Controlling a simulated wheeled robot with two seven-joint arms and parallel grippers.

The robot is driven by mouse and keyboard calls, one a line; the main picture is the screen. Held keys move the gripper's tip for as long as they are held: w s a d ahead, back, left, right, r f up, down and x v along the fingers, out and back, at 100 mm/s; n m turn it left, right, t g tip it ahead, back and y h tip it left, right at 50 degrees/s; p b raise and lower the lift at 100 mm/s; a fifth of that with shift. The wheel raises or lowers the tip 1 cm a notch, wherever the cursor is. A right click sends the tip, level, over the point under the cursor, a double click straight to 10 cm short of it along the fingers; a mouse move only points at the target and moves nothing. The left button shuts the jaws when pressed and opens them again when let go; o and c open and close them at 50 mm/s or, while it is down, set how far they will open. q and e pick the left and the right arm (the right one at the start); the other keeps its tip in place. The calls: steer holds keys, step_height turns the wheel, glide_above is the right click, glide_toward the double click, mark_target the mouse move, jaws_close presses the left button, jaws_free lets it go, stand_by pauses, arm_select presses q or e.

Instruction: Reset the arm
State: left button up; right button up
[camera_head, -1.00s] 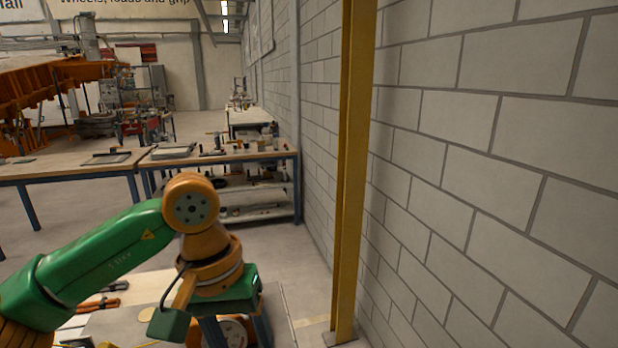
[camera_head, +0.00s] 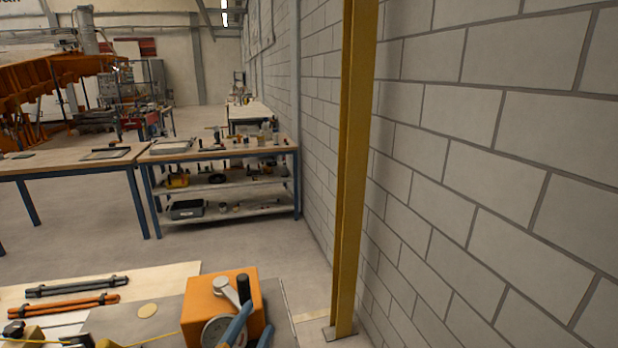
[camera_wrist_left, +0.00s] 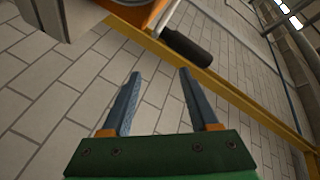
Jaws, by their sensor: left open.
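My left gripper (camera_head: 252,324) shows at the bottom edge of the head view as two blue fingers, with the rest of the arm out of view. The fingers are in front of an orange box (camera_head: 203,300), which has a round gauge (camera_head: 213,331) and a grey lever with a black grip (camera_head: 244,289). In the left wrist view the gripper (camera_wrist_left: 159,75) is open, with nothing between its fingers. The black grip (camera_wrist_left: 186,46) appears beyond the fingertips there. I cannot tell whether a finger touches the box. My right gripper is not in view.
A yellow post (camera_head: 350,200) and block wall (camera_head: 480,150) stand right. Worktables (camera_head: 70,167) stand behind, across open floor.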

arm_select(q)
steer(key=s+a+f+n+g+y, duration=0.1)
steer(key=s+a+f+n+g, duration=0.1)
steer(key=s+f+n+g, duration=0.35)
steer(key=s+a+f+n+g+y, duration=0.1)
steer(key=s+a+f+n+g, duration=0.15)
steer(key=s+f, duration=0.6)
steer(key=s+a+f+n+g+y, duration=0.1)
steer(key=s+a+f+n+g, duration=0.2)
steer(key=s+f+g, duration=0.4)
steer(key=s+f, duration=0.3)
steer(key=f, duration=1.2)
steer(key=s+a+f, duration=0.1)
steer(key=s+f, duration=1)
steer(key=s, duration=0.1)
steer(key=shift+s+a+f+m+g, duration=0.25)
steer(key=shift+s+a+m+g, duration=0.05)
steer(key=shift+s+a, duration=0.1)
